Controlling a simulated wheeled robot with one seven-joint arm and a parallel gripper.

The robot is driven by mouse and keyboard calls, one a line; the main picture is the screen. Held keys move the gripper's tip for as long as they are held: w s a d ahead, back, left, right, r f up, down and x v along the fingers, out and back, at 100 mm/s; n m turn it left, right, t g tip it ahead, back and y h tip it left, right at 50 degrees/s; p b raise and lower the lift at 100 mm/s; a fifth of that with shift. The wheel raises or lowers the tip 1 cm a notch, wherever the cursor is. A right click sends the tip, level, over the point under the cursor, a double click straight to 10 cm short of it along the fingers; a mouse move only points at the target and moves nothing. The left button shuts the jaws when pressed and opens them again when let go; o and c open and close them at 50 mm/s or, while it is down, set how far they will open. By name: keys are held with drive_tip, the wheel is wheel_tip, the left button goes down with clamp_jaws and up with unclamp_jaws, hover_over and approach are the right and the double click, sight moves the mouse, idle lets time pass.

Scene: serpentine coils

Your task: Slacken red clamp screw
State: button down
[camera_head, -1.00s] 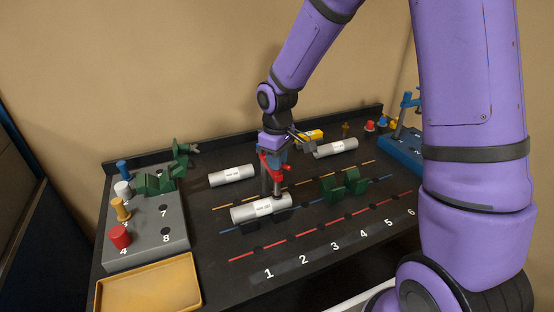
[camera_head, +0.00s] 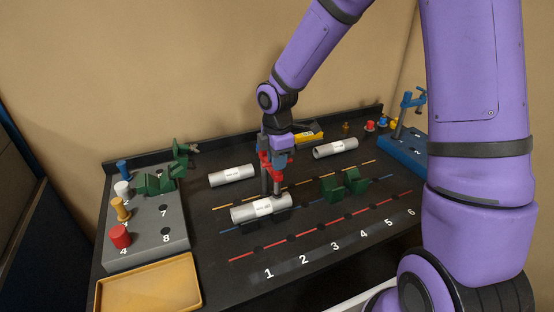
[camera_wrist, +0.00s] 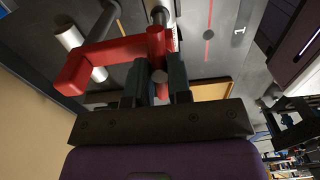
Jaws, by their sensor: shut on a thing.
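The red clamp (camera_head: 267,160) stands upright over the labelled silver cylinder (camera_head: 261,208) in the head view. A grey shaft runs down from it to the cylinder. In the wrist view the red clamp (camera_wrist: 105,52) fills the upper left, with a grey screw shaft (camera_wrist: 159,12) beyond it. My gripper (camera_head: 275,157) is at the clamp's top. The grip contact is partly hidden.
Other silver cylinders (camera_head: 232,175) (camera_head: 335,148) lie behind. Green V-blocks (camera_head: 344,184) stand to the right. A grey peg block (camera_head: 150,240) and a yellow tray (camera_head: 150,285) are at left. A blue stand (camera_head: 404,150) is at back right. The numbered front strip is clear.

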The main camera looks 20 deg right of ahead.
drive_tip(key=n, duration=0.5)
drive_tip(key=shift+n, duration=2.5)
drive_tip(key=c, duration=1)
unclamp_jaws()
drive_tip(key=shift+o, duration=0.2)
wheel_tip(320, 180, up, 11)
